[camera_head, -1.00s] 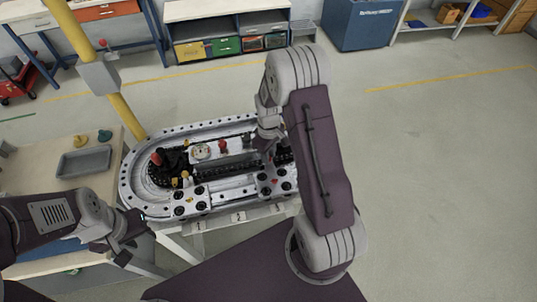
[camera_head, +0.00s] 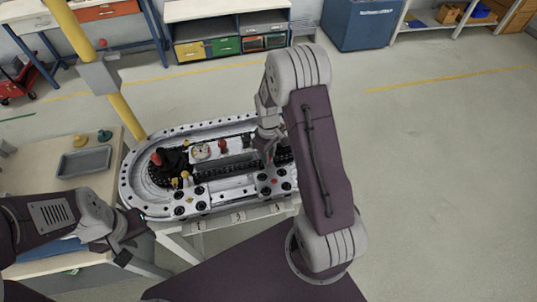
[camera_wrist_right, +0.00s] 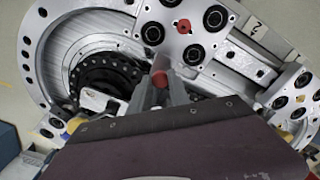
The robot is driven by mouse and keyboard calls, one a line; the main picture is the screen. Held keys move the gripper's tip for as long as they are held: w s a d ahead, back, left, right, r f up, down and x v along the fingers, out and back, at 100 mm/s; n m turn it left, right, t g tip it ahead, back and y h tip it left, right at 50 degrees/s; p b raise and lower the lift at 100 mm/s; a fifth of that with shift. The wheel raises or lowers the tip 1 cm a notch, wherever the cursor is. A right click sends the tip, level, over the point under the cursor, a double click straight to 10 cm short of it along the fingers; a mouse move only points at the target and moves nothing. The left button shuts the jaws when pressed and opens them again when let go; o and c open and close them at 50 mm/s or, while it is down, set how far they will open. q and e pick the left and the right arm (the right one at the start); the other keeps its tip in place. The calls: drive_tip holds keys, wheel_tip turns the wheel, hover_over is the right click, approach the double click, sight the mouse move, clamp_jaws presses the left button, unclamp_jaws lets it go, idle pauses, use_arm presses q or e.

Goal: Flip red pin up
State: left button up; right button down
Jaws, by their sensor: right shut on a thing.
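The ring track (camera_head: 133,192) is a grey metal oval on a stand in front of me. My right gripper (camera_wrist_right: 160,88) is over the track and shut on a red pin (camera_wrist_right: 160,78), whose round end shows between the fingertips. In the head view the right gripper (camera_head: 268,150) is at the track's right part, and my arm hides the track's right end. The pin's tilt cannot be told. My left gripper (camera_head: 125,250) hangs at the track's front left, apart from it; its jaws are too unclear to read.
A red knob (camera_head: 156,159) and another red piece (camera_head: 222,145) stand on the track, with small yellow pieces (camera_head: 180,180) nearby. A side table at left holds a grey tray (camera_head: 84,162). A yellow post (camera_head: 125,117) rises behind the track. The floor at right is clear.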

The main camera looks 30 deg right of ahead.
wheel_tip(320, 180, up, 2)
drive_tip(key=shift+r+p, duration=0.1)
drive_tip(key=shift+p, duration=0.65)
drive_tip(key=shift+f, duration=0.2)
drive_tip(key=c, duration=1.2)
unclamp_jaws()
wheel_tip(320, 180, up, 9)
drive_tip(key=b, duration=0.1)
drive_tip(key=shift+b, duration=0.35)
